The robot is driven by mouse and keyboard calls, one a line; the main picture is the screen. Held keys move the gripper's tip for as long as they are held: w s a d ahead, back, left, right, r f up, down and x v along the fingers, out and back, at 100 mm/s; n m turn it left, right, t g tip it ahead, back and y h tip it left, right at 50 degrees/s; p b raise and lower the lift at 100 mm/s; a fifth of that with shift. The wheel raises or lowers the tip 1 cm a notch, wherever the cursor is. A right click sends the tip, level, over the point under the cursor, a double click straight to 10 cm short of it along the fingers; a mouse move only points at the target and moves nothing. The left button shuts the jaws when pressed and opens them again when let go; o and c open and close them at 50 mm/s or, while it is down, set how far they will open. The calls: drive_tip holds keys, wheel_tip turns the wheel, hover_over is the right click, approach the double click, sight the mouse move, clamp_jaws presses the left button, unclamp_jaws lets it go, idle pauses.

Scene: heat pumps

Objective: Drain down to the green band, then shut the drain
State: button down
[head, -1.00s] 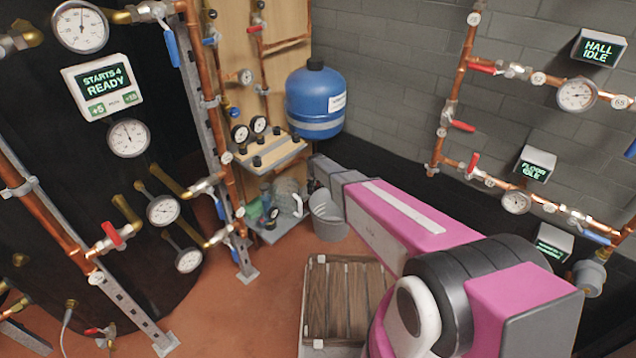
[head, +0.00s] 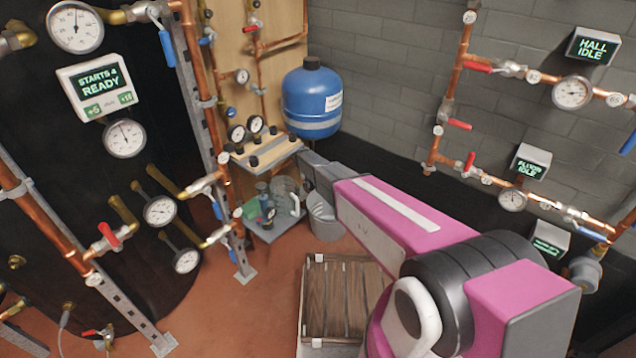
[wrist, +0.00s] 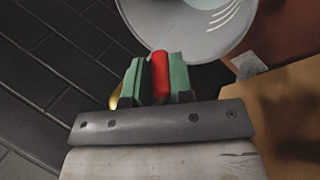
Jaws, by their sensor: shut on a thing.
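In the wrist view my gripper (wrist: 158,78) has its green fingers closed on both sides of a red lever (wrist: 160,75), which looks like a valve handle. A bit of brass shows beside the left finger. A pale grey bucket (wrist: 190,35) lies beyond the fingertips. In the head view the bucket (head: 325,224) stands on the floor below the blue vessel (head: 311,102). My gripper's fingers and the lever cannot be made out there. Two small gauges (head: 237,133) (head: 256,124) sit left of the vessel; no green band is readable on them.
A small shelf (head: 268,152) and a low stand with a clear jug (head: 284,195) are near the bucket. A wooden-slatted crate (head: 341,300) is on the floor in front. Copper pipework with red valves (head: 460,125) runs along the right wall.

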drive_tip(key=shift+a, duration=0.25)
idle(0.3)
drive_tip(key=c, duration=1.1)
unclamp_jaws()
drive_tip(key=shift+d, duration=0.1)
